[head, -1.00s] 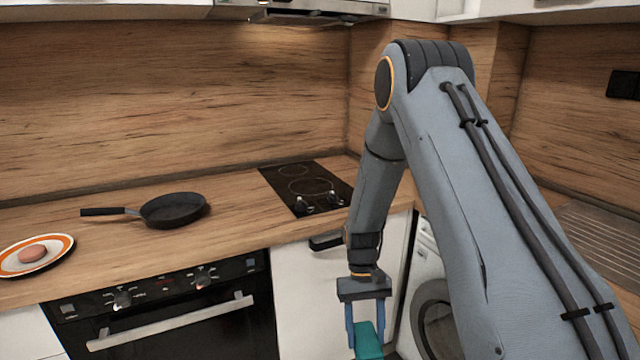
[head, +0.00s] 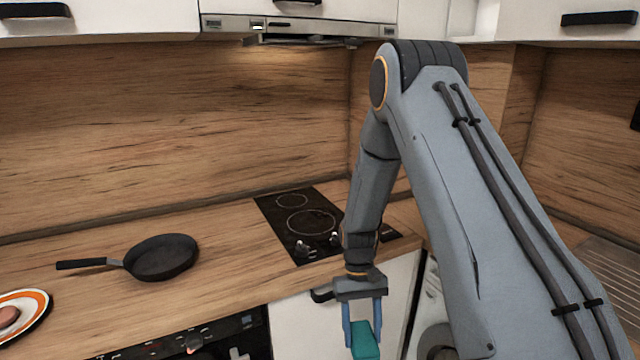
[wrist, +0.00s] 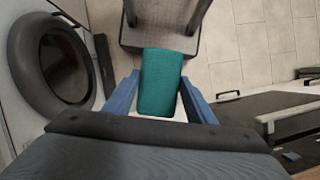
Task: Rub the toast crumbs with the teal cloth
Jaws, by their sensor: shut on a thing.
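My gripper (head: 362,322) hangs in front of the counter edge at the lower middle of the head view. It is shut on the teal cloth (head: 364,342), a folded block between the two blue fingers. In the wrist view the cloth (wrist: 160,82) sits between the fingers of my gripper (wrist: 161,95), with the floor below it. I cannot make out any toast crumbs on the visible counter.
A black frying pan (head: 163,258) lies on the wooden counter (head: 225,275), left of the cooktop (head: 302,222). An orange-rimmed plate (head: 40,305) with a round item (head: 8,316) is at the far left. The counter between pan and cooktop looks clear. A washing machine (wrist: 62,65) shows in the wrist view.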

